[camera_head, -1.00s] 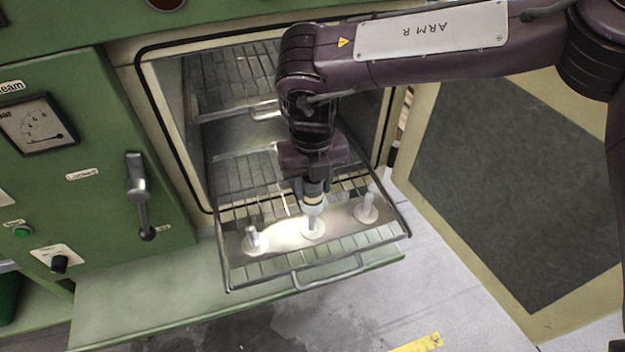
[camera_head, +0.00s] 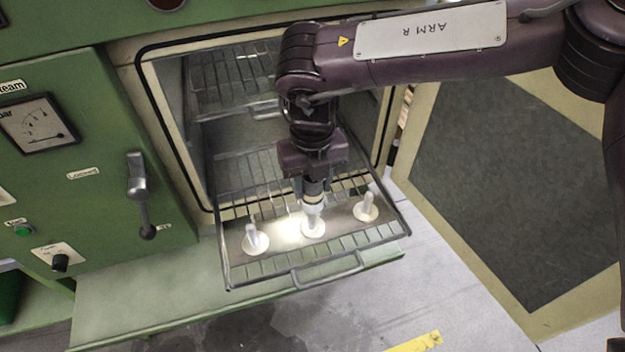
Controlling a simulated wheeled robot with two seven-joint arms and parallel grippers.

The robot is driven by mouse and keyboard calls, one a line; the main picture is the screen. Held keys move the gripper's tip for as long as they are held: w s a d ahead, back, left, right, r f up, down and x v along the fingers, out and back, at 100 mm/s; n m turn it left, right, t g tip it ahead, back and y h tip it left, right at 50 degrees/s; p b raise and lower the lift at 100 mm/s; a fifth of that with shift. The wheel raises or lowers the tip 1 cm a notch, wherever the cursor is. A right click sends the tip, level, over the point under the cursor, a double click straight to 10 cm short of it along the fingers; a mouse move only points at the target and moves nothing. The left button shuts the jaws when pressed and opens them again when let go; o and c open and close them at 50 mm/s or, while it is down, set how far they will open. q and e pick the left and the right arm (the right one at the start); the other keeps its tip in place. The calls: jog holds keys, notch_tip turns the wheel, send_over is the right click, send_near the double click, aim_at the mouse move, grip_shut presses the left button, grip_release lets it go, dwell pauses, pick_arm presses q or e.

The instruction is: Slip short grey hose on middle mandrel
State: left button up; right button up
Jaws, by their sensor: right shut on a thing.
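Three pale upright mandrels on round bases stand on a plate on the pulled-out rack: the left mandrel (camera_head: 251,236), the middle mandrel (camera_head: 313,231) and the right mandrel (camera_head: 367,205). My right gripper (camera_head: 313,192) points down over the middle mandrel, shut on the short grey hose (camera_head: 313,209). The hose is upright and in line with the middle mandrel. Its lower end meets or overlaps the mandrel; how far it is over it I cannot tell. The left and right mandrels look bare. My left gripper is out of view.
The wire rack (camera_head: 290,265) sticks out of the open green oven, above a green ledge (camera_head: 150,305). Another rack (camera_head: 235,75) is higher inside. The oven door (camera_head: 520,190) stands open at the right. A lever (camera_head: 140,195) is on the left panel.

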aim_at(312, 207)
jog(key=shift+f, duration=0.1)
jog(key=shift+f+b, duration=0.8)
jog(key=shift+f, duration=0.6)
jog(key=shift+f+b, duration=0.8)
jog(key=shift+f, duration=0.45)
jog(key=shift+f, duration=0.2)
jog(key=shift+f+b, duration=0.65)
jog(key=shift+f, duration=0.25)
jog(key=o, duration=1.2)
